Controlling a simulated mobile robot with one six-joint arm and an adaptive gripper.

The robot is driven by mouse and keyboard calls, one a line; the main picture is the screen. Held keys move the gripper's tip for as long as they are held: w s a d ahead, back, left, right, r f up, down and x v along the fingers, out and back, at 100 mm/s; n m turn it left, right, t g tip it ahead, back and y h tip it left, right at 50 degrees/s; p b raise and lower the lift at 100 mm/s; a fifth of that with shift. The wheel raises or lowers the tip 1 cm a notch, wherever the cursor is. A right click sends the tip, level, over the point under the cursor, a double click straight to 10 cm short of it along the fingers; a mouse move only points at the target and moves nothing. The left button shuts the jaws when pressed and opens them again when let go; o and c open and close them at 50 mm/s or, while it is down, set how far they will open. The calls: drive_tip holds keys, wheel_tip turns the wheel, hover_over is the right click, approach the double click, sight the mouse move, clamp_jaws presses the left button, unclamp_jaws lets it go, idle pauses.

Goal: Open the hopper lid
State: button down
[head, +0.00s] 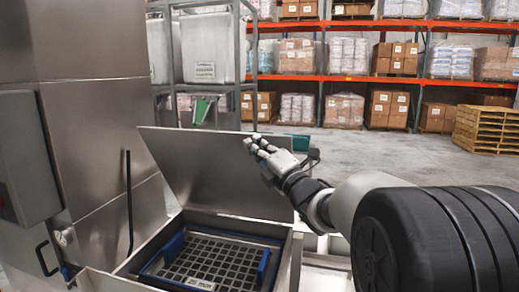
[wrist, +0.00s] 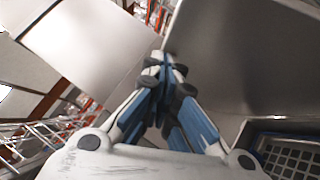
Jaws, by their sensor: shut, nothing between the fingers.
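The hopper lid (head: 205,165) is a flat steel panel standing raised and tilted at the back of the open hopper (head: 288,258). It also fills the upper right of the wrist view (wrist: 245,50). The hopper mouth shows a dark grid in a blue frame (head: 165,258), seen also at the lower right of the wrist view (wrist: 285,160). My gripper (head: 255,147) is shut and empty at the lid's upper right edge. In the wrist view its fingertips (wrist: 162,62) meet beside the lid's edge; I cannot tell whether they touch it.
A steel cabinet (head: 95,130) with a grey box (head: 25,155) stands at the left. A thin black bar (head: 129,205) rises beside the hopper's left side. Behind are a frame with white containers (head: 205,50), orange pallet racks (head: 350,78) and stacked wooden pallets (head: 487,130). Open floor lies between.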

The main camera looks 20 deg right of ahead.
drive_tip(key=w+d+r+m+g+p, duration=0.1)
drive_tip(key=w+d+r+p, duration=0.1)
drive_tip(key=w+d+p, duration=0.1)
drive_tip(key=w+d+r+m+g+h+p, duration=0.1)
drive_tip(key=w+d+r+p, duration=0.2)
drive_tip(key=w+p, duration=0.2)
drive_tip(key=shift+w+m+p, duration=0.4)
drive_tip(key=shift+p, duration=0.65)
drive_tip(key=shift+f, duration=0.1)
